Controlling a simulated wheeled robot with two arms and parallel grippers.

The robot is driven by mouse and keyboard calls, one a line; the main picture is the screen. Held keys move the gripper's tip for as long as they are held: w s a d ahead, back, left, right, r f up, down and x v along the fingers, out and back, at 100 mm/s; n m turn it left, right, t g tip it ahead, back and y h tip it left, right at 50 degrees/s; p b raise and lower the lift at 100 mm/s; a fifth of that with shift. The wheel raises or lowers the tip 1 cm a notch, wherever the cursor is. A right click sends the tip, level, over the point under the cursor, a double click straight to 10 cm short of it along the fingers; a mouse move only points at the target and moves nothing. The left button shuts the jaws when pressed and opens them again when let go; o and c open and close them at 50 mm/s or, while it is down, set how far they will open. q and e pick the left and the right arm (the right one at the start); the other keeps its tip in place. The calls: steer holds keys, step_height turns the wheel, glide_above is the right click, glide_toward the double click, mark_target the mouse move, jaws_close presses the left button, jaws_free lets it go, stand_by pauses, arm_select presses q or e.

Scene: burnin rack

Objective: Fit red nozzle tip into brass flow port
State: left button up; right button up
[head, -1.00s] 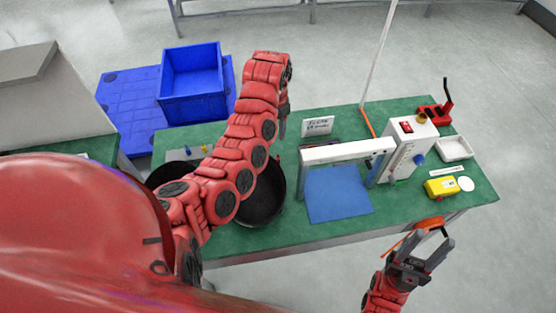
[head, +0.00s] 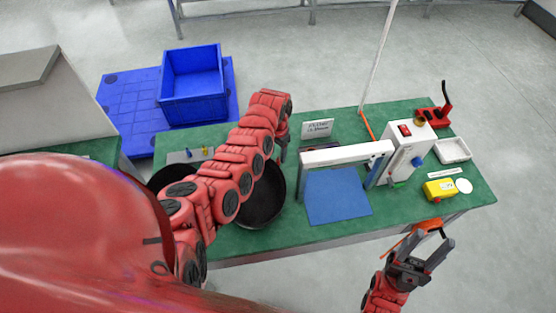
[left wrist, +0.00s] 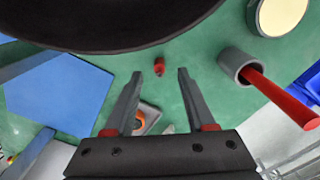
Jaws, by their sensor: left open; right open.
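A small red piece (left wrist: 159,66), which looks like the red nozzle tip, is on the green table in the left wrist view. It lies just beyond and between the open fingertips of my left gripper (left wrist: 159,73), with nothing in the grasp. In the head view my left gripper (head: 281,150) points down beside the black bowl and is partly hidden by my arm.
The black bowl (head: 262,200) and blue mat (head: 336,195) are near my left gripper. The white machine (head: 405,150) and yellow box (head: 439,189) are at right. A grey cup (left wrist: 236,62) holds a red rod. An orange ring (left wrist: 139,119) lies behind the left fingers.

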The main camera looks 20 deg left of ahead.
mark_target(278, 157)
arm_select(q)
steer(key=shift+w+f, duration=0.1)
steer(key=shift+f, duration=1.55)
jaws_close()
